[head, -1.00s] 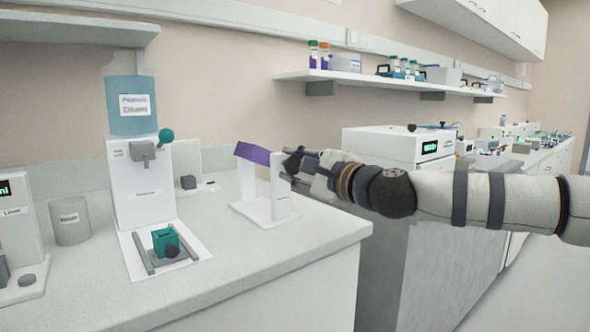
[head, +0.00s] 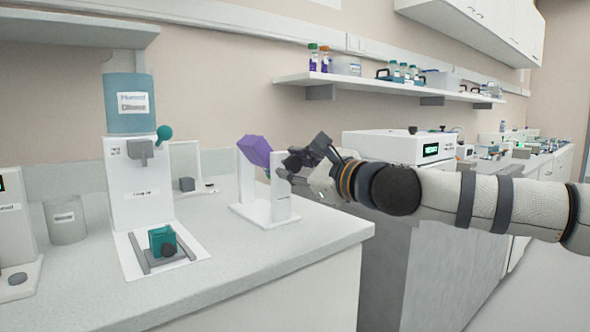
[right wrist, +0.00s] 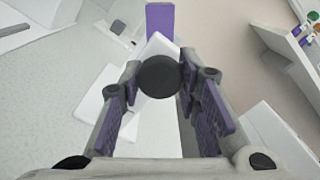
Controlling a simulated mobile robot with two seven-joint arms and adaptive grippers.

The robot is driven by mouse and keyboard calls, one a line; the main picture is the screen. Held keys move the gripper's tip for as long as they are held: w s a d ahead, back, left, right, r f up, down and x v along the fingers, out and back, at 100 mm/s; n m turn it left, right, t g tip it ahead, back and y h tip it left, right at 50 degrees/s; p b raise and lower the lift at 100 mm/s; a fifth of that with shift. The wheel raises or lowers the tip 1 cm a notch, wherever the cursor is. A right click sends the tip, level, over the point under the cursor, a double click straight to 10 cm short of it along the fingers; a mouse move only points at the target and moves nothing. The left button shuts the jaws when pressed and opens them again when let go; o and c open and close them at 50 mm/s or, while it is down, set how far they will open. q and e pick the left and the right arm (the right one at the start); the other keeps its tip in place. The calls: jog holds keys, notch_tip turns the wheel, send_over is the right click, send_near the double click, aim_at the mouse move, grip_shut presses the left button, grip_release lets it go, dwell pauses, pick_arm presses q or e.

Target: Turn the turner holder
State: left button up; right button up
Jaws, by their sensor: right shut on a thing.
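The turner is a white stand (head: 265,216) with two posts on the bench. A purple holder (head: 255,150) sits between the post tops, tilted with its broad face showing. In the right wrist view the purple holder (right wrist: 160,24) shows beyond a round black knob (right wrist: 159,76) on the near post. My right gripper (head: 292,162) is at the right side of the stand, its fingers shut on the knob. The fingers hide most of the knob in the head view. My left gripper is not in view.
A white dispenser with a blue tank (head: 131,105) and a teal block (head: 162,241) at its foot stands left of the turner. A clear beaker (head: 67,221) is farther left. The bench front is clear. A gap separates this bench from the right counter.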

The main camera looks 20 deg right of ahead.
jog(key=shift+m, duration=0.8)
jog(key=o, duration=1.2)
jog(key=shift+c, duration=0.2)
jog(key=v, duration=1.2)
